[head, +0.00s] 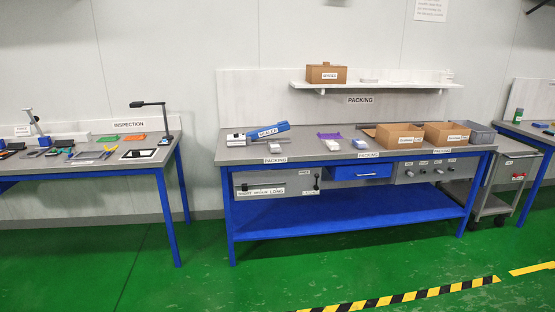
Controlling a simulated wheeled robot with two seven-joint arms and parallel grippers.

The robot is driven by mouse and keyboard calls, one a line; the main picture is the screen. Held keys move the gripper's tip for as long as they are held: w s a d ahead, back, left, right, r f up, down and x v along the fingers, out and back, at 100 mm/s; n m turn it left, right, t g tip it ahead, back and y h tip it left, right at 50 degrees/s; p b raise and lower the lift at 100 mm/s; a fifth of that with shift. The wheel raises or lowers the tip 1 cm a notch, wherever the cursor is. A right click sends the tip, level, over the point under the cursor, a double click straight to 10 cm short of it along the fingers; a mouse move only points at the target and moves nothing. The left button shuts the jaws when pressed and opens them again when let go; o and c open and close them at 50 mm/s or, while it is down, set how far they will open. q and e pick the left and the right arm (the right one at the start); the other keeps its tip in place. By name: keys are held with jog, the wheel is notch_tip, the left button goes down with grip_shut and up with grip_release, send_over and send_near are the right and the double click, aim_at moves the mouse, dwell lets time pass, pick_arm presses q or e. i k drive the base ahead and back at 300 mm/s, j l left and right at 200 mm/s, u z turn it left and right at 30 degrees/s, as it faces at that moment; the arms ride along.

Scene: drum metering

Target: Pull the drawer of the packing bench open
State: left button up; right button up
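The packing bench (231,160) stands at centre right, with a grey top, blue legs and a blue lower shelf. Neither of my grippers shows in the head view, and nothing touches the drawer.
A sealer (269,131) and open cardboard boxes (399,137) stand on the packing bench. An inspection bench (170,152) is at left, a grey cart (510,174) at right. The green floor (300,270) in front is clear, with a black-and-yellow stripe (410,297).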

aim_at(362, 171)
jog(key=i+l, duration=0.1)
jog(key=i, duration=0.5)
jog(key=i+l, duration=0.15)
jog(key=i, duration=0.5)
jog(key=i+l, duration=0.1)
jog(key=i, duration=0.5)
jog(key=i+l, duration=0.15)
jog(key=l, duration=0.2)
jog(key=i+l, duration=0.15)
jog(key=l, duration=0.25)
jog(key=i+l, duration=0.15)
jog(key=l, duration=0.2)
jog(key=i+l, duration=0.15)
jog(key=l, duration=0.25)
jog(key=i+l, duration=0.15)
jog(key=l, duration=0.2)
jog(key=i+l+u, duration=0.1)
jog(key=l, duration=0.9)
jog(key=k+l, duration=0.1)
jog(key=l, duration=0.5)
